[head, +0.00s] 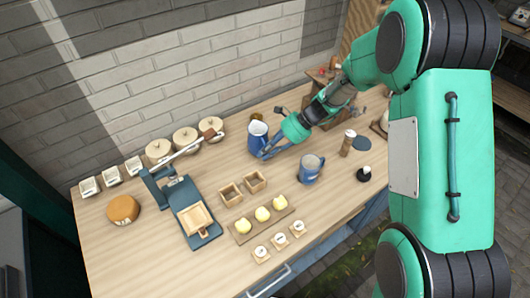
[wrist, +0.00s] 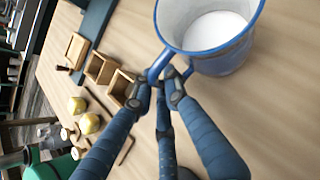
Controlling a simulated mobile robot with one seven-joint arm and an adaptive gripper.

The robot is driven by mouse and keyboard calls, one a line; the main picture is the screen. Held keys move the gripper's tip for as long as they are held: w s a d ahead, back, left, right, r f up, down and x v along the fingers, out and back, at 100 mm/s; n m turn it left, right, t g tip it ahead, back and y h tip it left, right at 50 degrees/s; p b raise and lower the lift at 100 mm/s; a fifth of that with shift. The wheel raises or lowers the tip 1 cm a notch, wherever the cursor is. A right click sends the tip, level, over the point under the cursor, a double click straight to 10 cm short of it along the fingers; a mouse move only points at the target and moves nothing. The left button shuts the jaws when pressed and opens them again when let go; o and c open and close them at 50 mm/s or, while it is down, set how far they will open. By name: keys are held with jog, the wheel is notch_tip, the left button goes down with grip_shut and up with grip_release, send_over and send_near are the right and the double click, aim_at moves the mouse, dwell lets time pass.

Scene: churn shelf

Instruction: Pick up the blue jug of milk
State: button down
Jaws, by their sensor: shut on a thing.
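The blue jug of milk (head: 257,138) is at the back middle of the wooden table in the head view, upright with white milk inside. It fills the top of the wrist view (wrist: 222,62), where the milk shows through its blue rim. My gripper (wrist: 160,92) is shut on the jug's handle, with its blue fingers on either side. In the head view my gripper (head: 267,153) reaches the jug from the right. I cannot tell whether the jug's base touches the table.
A second blue vessel (head: 310,169) stands to the right of the jug. Two wooden boxes (head: 231,193) and a board with yellow balls (head: 262,214) are in front. A press (head: 190,212) and lidded pots (head: 185,138) are to the left. A brick wall stands behind.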

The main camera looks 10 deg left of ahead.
jog(key=shift+r+p, duration=1.25)
jog(key=shift+r, duration=3.45)
jog(key=shift+r, duration=0.1)
jog(key=shift+a, duration=0.1)
